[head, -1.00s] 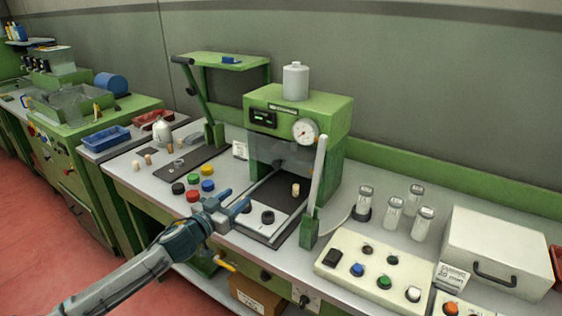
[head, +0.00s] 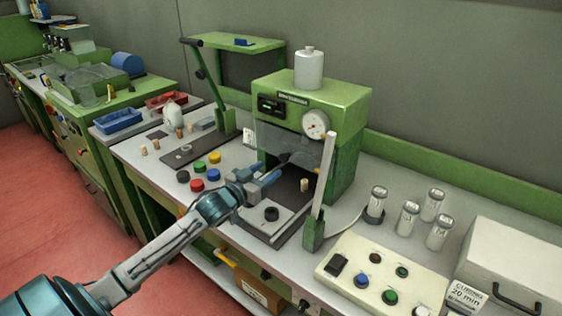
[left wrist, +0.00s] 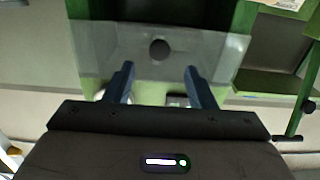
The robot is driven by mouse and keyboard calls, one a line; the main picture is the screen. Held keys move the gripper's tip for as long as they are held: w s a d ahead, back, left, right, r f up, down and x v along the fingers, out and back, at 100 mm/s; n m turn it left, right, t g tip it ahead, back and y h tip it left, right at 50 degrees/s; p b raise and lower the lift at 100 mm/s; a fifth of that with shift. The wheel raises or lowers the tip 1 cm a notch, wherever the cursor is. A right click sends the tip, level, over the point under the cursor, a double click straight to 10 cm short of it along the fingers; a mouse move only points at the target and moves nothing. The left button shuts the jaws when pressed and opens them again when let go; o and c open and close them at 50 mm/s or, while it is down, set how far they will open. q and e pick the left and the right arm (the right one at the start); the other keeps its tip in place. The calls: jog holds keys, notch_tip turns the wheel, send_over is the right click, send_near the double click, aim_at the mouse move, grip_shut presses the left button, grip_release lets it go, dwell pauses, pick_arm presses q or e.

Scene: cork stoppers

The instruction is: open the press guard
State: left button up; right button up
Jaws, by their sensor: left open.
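The green press (head: 345,98) stands on the bench with a dial gauge on its front. Its guard (head: 278,138) is a see-through panel hanging across the front opening, lowered. In the left wrist view the guard (left wrist: 98,45) shows as a clear sheet with a round dark knob (left wrist: 159,49). My left gripper (head: 272,176) is open and empty in front of the press, pointing at the guard. In the left wrist view its fingers (left wrist: 158,84) are apart, with the knob between and beyond them. They appear clear of the knob. My right gripper is not in view.
A cork (head: 304,185) stands on the dark plate under the press. An upright pale lever (head: 324,175) stands right of the opening. A button panel (head: 375,275) and several glass jars are further right. Coloured discs (head: 198,186) lie left of my gripper.

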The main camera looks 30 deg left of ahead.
aim_at(282, 159)
pick_arm(q)
jog(key=w, duration=0.3)
jog(key=shift+w+d, duration=0.1)
jog(key=w, duration=0.3)
jog(key=shift+d, duration=0.15)
jog(key=shift+w, duration=0.5)
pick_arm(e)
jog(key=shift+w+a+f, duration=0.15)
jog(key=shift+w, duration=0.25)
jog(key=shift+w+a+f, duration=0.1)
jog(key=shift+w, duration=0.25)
pick_arm(q)
grip_shut()
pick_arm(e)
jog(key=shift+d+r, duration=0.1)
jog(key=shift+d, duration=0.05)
